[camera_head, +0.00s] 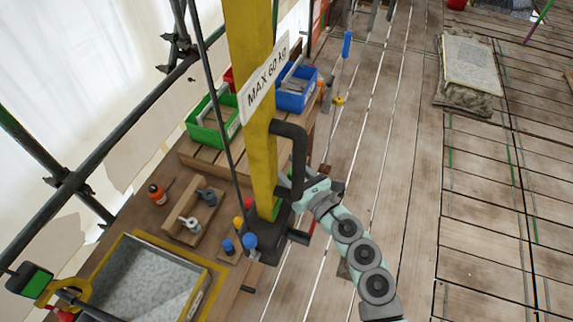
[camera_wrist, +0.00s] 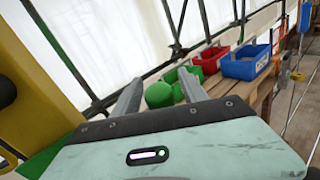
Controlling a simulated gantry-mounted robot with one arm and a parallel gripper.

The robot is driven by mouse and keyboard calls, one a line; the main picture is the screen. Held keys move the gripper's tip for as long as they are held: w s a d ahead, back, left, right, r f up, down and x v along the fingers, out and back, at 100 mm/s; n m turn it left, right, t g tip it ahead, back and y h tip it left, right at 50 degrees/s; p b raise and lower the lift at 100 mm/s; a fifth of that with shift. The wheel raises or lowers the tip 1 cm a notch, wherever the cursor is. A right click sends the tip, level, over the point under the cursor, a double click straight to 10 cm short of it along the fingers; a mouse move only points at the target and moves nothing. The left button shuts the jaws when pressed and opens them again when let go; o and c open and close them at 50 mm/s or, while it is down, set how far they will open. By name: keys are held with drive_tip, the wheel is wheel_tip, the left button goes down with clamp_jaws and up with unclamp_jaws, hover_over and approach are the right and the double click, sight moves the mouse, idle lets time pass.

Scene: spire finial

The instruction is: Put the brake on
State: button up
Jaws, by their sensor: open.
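A yellow hoist post (camera_head: 262,110) with a "MAX 60 kg" sign (camera_head: 265,77) rises from a dark base (camera_head: 268,236). A bent black handle (camera_head: 298,150) sticks out of its right side. My gripper (camera_head: 286,180) is just right of the post, below that handle. In the wrist view my gripper (camera_wrist: 160,90) is open, its two grey fingers apart. A round green knob (camera_wrist: 158,95) appears between the fingers; I cannot tell whether it touches them. The yellow post (camera_wrist: 42,85) fills the left of that view. No part is clearly marked as the brake.
A green bin (camera_head: 212,122) and a blue bin (camera_head: 296,90) stand on the bench behind the post. A wooden tray (camera_head: 192,218), an orange bottle (camera_head: 157,194) and a yellow-rimmed trough (camera_head: 207,292) are at left. The plank floor at right is mostly clear, with a wrapped stack (camera_head: 468,72).

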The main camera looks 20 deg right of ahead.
clamp_jaws()
idle(0.4)
idle(0.9)
